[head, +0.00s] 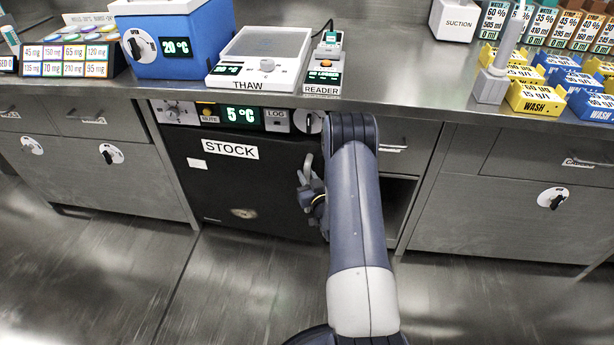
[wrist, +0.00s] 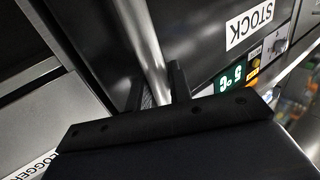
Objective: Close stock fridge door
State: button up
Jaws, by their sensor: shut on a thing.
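The stock fridge (head: 245,118) is built in under the counter, with a display reading 5 °C above its dark door (head: 215,180). The door bears a STOCK label, which also shows in the wrist view (wrist: 249,24). The door looks flush or nearly flush with the front; its right edge is hidden behind my arm, so I cannot tell whether a small gap is there. My gripper (head: 312,192) is at the door's right side. In the wrist view my gripper (wrist: 157,90) is shut on the metal bar handle (wrist: 148,45), one finger on each side.
Drawers and cabinets flank the fridge, with an open compartment (head: 397,208) right of my arm. On the counter (head: 400,85) stand a thaw unit (head: 260,58), a reader (head: 325,75), a blue box (head: 180,40) and wash racks (head: 540,98). The floor (head: 120,270) in front is clear.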

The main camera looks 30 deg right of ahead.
aim_at(312, 166)
grip_shut()
jog(key=shift+w+d+r+b, duration=0.15)
jog(key=shift+w+d+b, duration=1.3)
jog(key=shift+w, duration=0.35)
jog(key=shift+d, duration=0.1)
jog(key=o, duration=0.6)
grip_release()
jog(key=shift+d, duration=0.1)
